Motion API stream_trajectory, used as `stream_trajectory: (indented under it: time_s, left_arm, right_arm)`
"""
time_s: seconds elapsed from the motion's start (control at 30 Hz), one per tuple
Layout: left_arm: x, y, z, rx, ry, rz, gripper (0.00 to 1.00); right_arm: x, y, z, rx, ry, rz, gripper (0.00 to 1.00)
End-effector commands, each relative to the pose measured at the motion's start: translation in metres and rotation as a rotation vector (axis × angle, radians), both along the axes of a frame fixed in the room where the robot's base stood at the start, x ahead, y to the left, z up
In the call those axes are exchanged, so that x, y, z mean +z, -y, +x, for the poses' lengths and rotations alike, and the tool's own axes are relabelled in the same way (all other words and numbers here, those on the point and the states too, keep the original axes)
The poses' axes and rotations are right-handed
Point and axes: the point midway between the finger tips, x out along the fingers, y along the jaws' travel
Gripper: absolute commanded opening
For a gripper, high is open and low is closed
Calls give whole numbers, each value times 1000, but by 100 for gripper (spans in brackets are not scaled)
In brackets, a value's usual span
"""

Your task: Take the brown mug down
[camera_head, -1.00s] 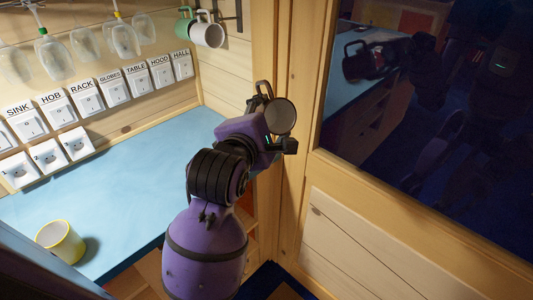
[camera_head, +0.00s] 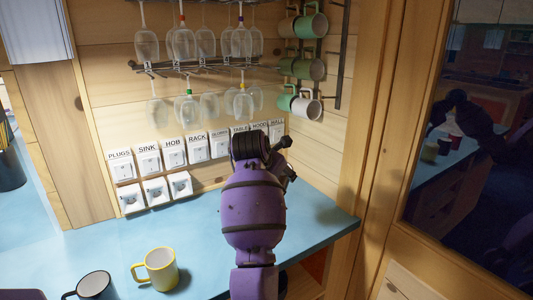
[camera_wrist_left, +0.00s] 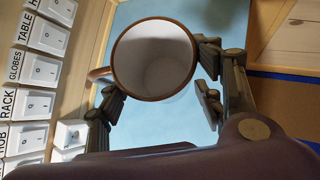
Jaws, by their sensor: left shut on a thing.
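The brown mug (camera_wrist_left: 153,58) is in the left wrist view, with its white inside facing the camera, a brown rim and a brown handle at its left. My left gripper (camera_wrist_left: 160,97) has its dark fingers on both sides of the mug and is shut on it. Blue counter shows beyond the mug. In the head view my left gripper (camera_head: 286,161) is mostly hidden behind my purple arm, in front of the labelled switches. I cannot make out the brown mug there. My right gripper is not in view.
Green and white mugs (camera_head: 309,69) hang on a wall rack. Glasses (camera_head: 184,43) hang to their left above the switches (camera_head: 173,155). A yellow mug (camera_head: 160,272) and a dark mug (camera_head: 94,286) stand on the blue counter (camera_head: 110,245). The counter's middle is clear.

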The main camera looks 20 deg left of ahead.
Motion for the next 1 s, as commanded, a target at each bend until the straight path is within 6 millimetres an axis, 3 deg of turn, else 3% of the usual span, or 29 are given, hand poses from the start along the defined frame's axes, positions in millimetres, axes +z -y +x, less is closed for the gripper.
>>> stream_trajectory:
  time_s: [0.1,0.2,0.37,0.7,1.0]
  left_arm:
    - [-25,12,-15,3,-25,-77,7]
    - [-35,21,-26,8,-56,-157,7]
    - [-37,21,-28,18,-88,-235,7]
    - [-54,21,-28,17,-89,-234,7]
    - [-56,21,-28,18,-88,-233,7]
  right_arm:
    - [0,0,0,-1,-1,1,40]
    - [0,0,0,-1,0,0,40]
    - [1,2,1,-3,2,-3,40]
    - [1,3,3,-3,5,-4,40]
    - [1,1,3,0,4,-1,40]
